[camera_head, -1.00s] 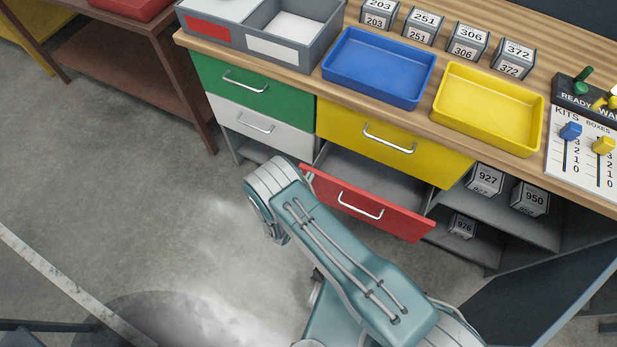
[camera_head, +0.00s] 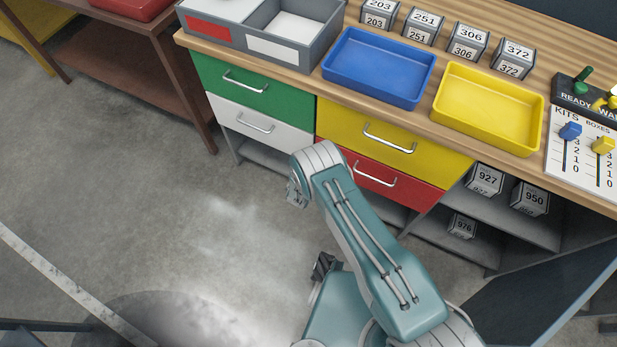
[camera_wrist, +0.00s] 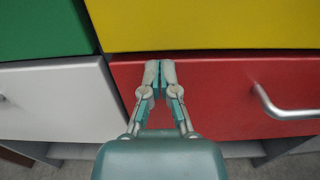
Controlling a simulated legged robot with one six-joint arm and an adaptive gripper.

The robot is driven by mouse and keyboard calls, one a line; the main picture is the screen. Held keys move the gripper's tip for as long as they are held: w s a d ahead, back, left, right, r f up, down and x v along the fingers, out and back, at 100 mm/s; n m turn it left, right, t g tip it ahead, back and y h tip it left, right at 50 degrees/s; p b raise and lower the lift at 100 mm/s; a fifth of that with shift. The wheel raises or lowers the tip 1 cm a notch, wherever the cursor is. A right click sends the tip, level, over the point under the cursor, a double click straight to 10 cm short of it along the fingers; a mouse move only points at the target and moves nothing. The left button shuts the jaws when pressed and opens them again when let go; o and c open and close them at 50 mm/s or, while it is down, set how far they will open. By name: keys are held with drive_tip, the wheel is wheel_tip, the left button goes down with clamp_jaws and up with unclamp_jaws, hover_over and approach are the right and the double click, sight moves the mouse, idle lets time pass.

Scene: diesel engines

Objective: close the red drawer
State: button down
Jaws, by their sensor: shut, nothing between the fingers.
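The red drawer (camera_head: 396,183) sits below the yellow drawer (camera_head: 386,142), its front about flush with the drawers around it. In the wrist view the red front (camera_wrist: 225,95) fills the right side, with the handle (camera_wrist: 285,105) at the right. My gripper (camera_wrist: 160,66) is shut and empty. Its fingertips are at the upper left part of the red front, left of the handle; touching or just apart, I cannot tell. In the head view the fingers are hidden.
Left of the red drawer are a white drawer (camera_head: 259,127) and a green drawer (camera_head: 241,86), both shut. Open shelves with numbered boxes (camera_head: 484,179) are to the right. The worktop holds a blue tray (camera_head: 338,77) and a yellow tray (camera_head: 443,106).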

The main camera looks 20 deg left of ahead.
drive_tip(key=shift+w+r, duration=0.15)
drive_tip(key=shift+w, duration=0.15)
drive_tip(key=shift+s, duration=0.1)
drive_tip(key=s, duration=1.2)
drive_tip(key=shift+s+a+f, duration=0.15)
drive_tip(key=shift+a+f, duration=0.1)
drive_tip(key=shift+a, duration=0.2)
